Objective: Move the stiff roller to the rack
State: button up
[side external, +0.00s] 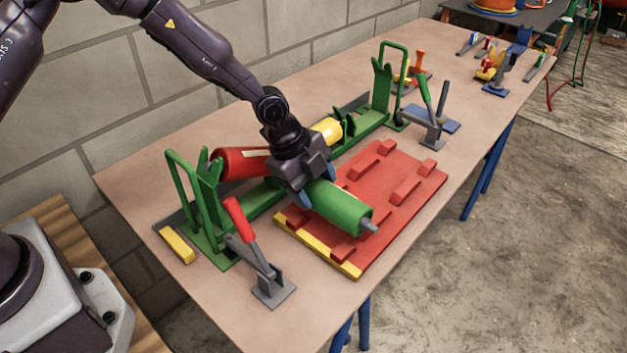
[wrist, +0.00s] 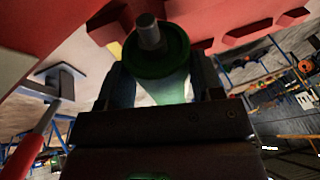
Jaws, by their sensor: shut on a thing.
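A green roller (side external: 338,206) with a grey shaft end is held in my gripper (side external: 316,188). It lies roughly level over the red rack (side external: 408,183), which has raised red blocks and a yellow front edge strip. Whether the roller touches the rack or hangs just above it, I cannot tell. In the wrist view, the round end of the green roller (wrist: 155,55) shows between the two fingers of my gripper (wrist: 162,88). The roller's far end is hidden by the gripper. I cannot tell from any label that this is the stiff roller.
A green frame (side external: 208,210) behind the rack holds a red roller (side external: 240,163) and a yellow part (side external: 327,130). A red-handled clamp (side external: 262,262) stands front left, and a green-handled clamp (side external: 430,112) stands behind the rack. Small tools lie at the far table end.

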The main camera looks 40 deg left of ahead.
jog(key=shift+f, duration=0.4)
jog(key=o, duration=1.4)
jog(key=shift+o, duration=0.2)
jog(key=shift+f, duration=0.1)
jog(key=shift+s, duration=0.1)
jog(key=v, duration=1.2)
jog(key=s+a+r+n+t+y, duration=0.1)
jog(key=s+a+r+n, duration=0.3)
jog(key=s+r+n, duration=0.4)
jog(key=s+a+r+n+t+y, duration=0.1)
jog(key=s+a+r+n, duration=0.4)
jog(key=s, duration=1)
notch_tip(320, 180, up, 4)
jog(key=n+y, duration=0.1)
jog(key=n, duration=0.4)
jog(key=shift+s+f+t, duration=0.15)
jog(key=shift+f+t, duration=0.05)
jog(key=shift+t, duration=0.2)
